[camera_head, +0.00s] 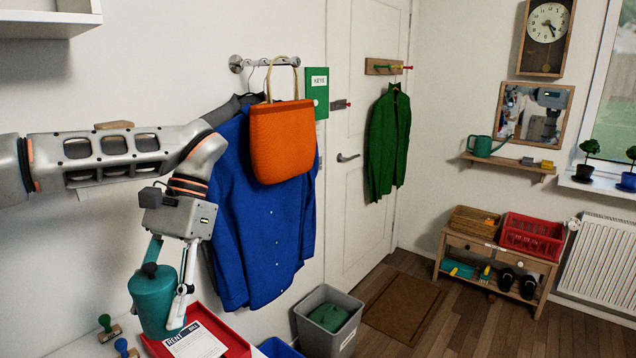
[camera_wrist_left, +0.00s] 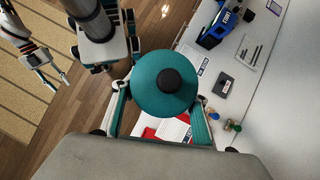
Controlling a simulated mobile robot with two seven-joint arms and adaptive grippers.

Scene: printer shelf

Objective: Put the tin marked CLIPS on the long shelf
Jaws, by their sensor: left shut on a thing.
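A teal tin (camera_head: 155,300) with a black knob on its lid is held in my left gripper (camera_head: 163,285), above the red tray on the left. The left wrist view shows its round lid (camera_wrist_left: 150,98) from above, between the two fingers. No lettering on the tin can be read. A white shelf (camera_head: 45,25) is at the upper left of the head view, partly cut off. A wooden wall shelf (camera_head: 508,166) holds a green watering can and small boxes. I cannot tell which shelf is the long one. My right gripper (camera_wrist_left: 45,78) is small at the left of the wrist view.
Below the tin are the red tray (camera_head: 228,330) with a printed sheet (camera_head: 195,343) and stamps (camera_head: 108,328). A blue shirt (camera_head: 262,215) and orange bag (camera_head: 282,140) hang close to my left arm. A grey bin (camera_head: 322,335) stands on the floor.

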